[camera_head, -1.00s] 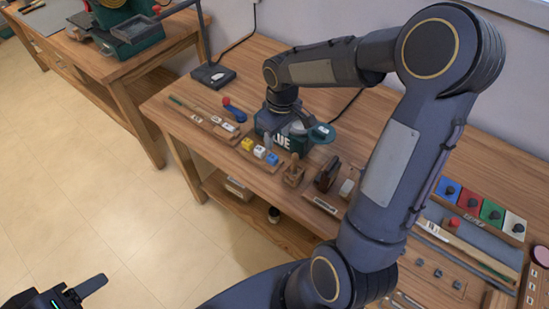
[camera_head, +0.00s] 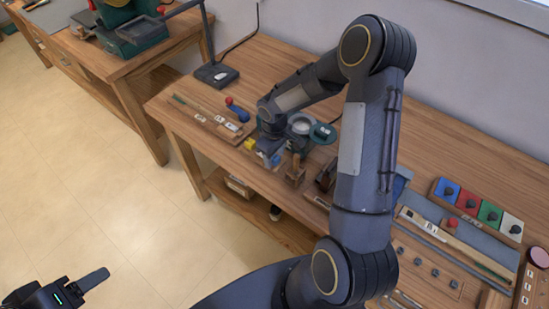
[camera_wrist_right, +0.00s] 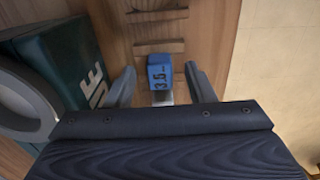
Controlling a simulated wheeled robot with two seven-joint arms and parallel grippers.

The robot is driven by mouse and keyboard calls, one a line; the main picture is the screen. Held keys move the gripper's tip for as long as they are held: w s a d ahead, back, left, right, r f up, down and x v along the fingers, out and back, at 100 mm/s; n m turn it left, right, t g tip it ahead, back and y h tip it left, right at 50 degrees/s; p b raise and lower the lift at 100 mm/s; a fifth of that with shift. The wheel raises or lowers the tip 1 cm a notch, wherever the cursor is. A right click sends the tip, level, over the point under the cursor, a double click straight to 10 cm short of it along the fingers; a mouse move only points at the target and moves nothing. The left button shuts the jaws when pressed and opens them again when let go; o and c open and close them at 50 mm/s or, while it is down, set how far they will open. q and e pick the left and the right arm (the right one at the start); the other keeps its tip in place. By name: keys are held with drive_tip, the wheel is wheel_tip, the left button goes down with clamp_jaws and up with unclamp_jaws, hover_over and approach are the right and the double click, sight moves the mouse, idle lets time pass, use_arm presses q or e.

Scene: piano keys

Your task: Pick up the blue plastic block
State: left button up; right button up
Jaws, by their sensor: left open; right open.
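The blue plastic block (camera_wrist_right: 159,70), marked "3.5", shows in the right wrist view between the two fingertips of my right gripper (camera_wrist_right: 160,80). There is a gap on each side, and the block touches neither finger. I cannot tell the height left between the fingertips and the block. A pale block is partly visible just behind the blue one, toward the palm. In the head view my right gripper (camera_head: 268,149) is over the block row and largely hides it. My left gripper (camera_head: 78,287) is open and empty over the floor at the lower left.
A yellow block (camera_head: 250,144) sits left of my right gripper. A dark green box (camera_wrist_right: 62,62) with white lettering stands close beside the left finger in the wrist view. Wooden tools and colored knobbed tiles (camera_head: 478,208) lie to the right on the workbench (camera_head: 440,140).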

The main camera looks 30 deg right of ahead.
drive_tip(key=c, duration=1.1)
drive_tip(key=shift+o, duration=0.2)
drive_tip(key=shift+r, duration=0.1)
